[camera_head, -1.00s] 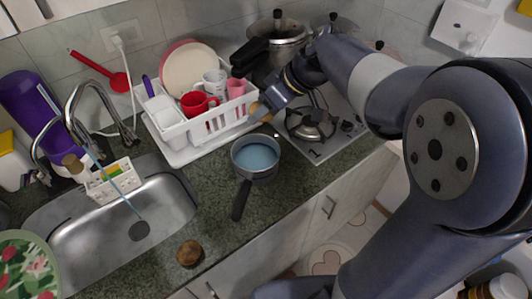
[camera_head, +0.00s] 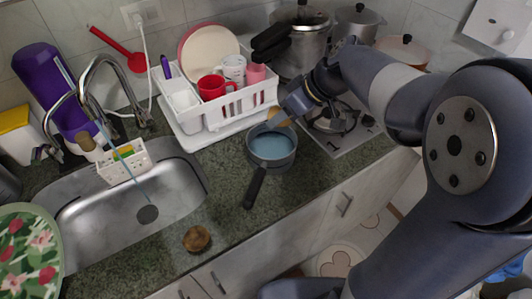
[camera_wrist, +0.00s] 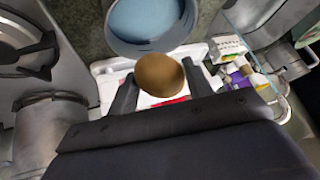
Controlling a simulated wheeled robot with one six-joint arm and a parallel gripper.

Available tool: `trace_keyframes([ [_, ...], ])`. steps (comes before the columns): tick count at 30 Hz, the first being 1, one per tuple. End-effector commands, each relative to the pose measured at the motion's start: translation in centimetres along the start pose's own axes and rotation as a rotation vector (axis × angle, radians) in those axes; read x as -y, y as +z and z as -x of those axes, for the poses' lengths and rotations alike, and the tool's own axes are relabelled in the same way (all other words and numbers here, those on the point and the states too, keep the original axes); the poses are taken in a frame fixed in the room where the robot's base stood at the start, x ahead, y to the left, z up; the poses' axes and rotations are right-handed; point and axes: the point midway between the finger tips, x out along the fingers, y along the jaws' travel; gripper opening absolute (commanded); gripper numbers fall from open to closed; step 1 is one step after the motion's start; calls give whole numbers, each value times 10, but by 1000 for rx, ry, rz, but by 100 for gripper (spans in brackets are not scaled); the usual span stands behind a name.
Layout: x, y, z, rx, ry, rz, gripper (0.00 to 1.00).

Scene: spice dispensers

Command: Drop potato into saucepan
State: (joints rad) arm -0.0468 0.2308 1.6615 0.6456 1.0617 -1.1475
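The potato (camera_wrist: 160,76) is brown and sits between the two fingers of my gripper (camera_wrist: 159,84) in the wrist view. In the head view my gripper (camera_head: 282,113) is at the far rim of the saucepan, with the brown potato (camera_head: 275,117) partly visible at its tip. The saucepan (camera_head: 271,147) is grey with a light blue inside and a dark handle pointing toward the counter's front edge. In the wrist view the saucepan (camera_wrist: 148,22) is just beyond the potato. I cannot tell the exact height of the potato over the rim.
A white dish rack (camera_head: 216,117) with plates and mugs stands behind the saucepan. A stove burner (camera_head: 332,118) is to the right, with pots behind it. A sink (camera_head: 130,200) is on the left. A round brown thing (camera_head: 197,239) lies on the front counter.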

Motion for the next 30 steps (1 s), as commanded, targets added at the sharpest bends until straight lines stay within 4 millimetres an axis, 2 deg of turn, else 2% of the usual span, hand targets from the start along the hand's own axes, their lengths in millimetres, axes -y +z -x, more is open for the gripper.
trace_keyframes([
  [1,0,0,0,0,0,0,52],
  [9,0,0,0,0,0,0,72],
  [17,0,0,2,0,0,0,72],
  [20,-1,0,12,-2,2,0,72],
  [30,-1,0,79,-3,5,-1,72],
])
